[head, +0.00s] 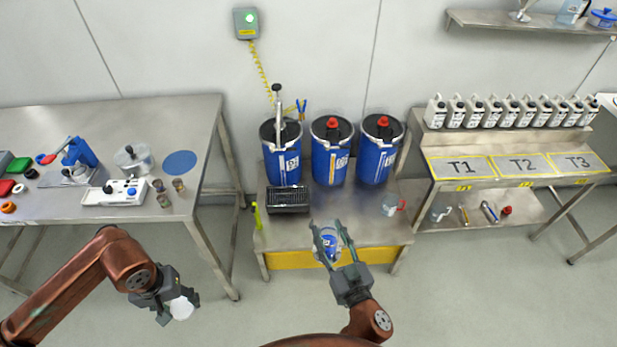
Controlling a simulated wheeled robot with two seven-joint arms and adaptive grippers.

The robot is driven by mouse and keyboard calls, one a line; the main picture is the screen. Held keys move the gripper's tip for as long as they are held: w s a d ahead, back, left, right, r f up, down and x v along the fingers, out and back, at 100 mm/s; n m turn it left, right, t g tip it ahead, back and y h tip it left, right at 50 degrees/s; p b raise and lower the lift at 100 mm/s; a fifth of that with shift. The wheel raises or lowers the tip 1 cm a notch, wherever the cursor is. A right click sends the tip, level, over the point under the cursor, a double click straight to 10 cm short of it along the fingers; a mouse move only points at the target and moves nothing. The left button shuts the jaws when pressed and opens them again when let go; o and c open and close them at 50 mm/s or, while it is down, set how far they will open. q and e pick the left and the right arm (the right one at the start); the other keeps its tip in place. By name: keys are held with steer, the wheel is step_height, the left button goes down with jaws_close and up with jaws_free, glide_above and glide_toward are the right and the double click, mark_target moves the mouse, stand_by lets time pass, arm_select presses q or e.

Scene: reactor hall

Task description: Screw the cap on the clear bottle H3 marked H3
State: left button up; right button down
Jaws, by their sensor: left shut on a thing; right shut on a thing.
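My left gripper (176,300) is at the lower left, over the floor in front of the left table. It is shut on a white round thing (182,309) that looks like a cap. My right gripper (332,238) is over the front edge of the low middle bench and is shut on a small bottle (328,247) with blue on it. The fingers hide part of the bottle, and I cannot read its marking or see its mouth clearly. The cap and the bottle are well apart.
The low bench (360,232) carries blue drums (330,160), a black grated tray (288,200) and a clear jug (390,205). The left table (110,210) holds instruments and small jars. White bottles (500,112) line the right bench above the pads T1, T2, T3.

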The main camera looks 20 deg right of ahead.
steer(key=w+a+f+n+g+y, duration=0.1)
steer(key=a+f+n+g+y, duration=0.1)
steer(key=a+n+y, duration=0.2)
steer(key=w+a+f+n+g+y, duration=0.1)
steer(key=a+f+n+g+y, duration=0.1)
steer(key=a+n+y, duration=0.2)
steer(key=a+y, duration=0.3)
steer(key=a, duration=0.4)
steer(key=shift+a+f+y, duration=0.2)
steer(key=shift+a+y, duration=0.1)
steer(key=shift+w, duration=0.1)
arm_select(q)
steer(key=w+d+r, duration=0.2)
steer(key=d+r, duration=0.2)
steer(key=d, duration=0.5)
steer(key=w+d+r+n, duration=0.1)
steer(key=w+d+r, duration=0.1)
steer(key=d+r, duration=0.3)
steer(key=w+d+r, duration=0.2)
steer(key=d+r, duration=0.2)
steer(key=d, duration=0.8)
steer(key=shift+w+d+r+n, duration=0.15)
steer(key=shift+w+d+n, duration=0.2)
steer(key=shift+w+n, duration=0.05)
steer(key=shift+f, duration=2)
steer(key=shift+f, duration=0.9)
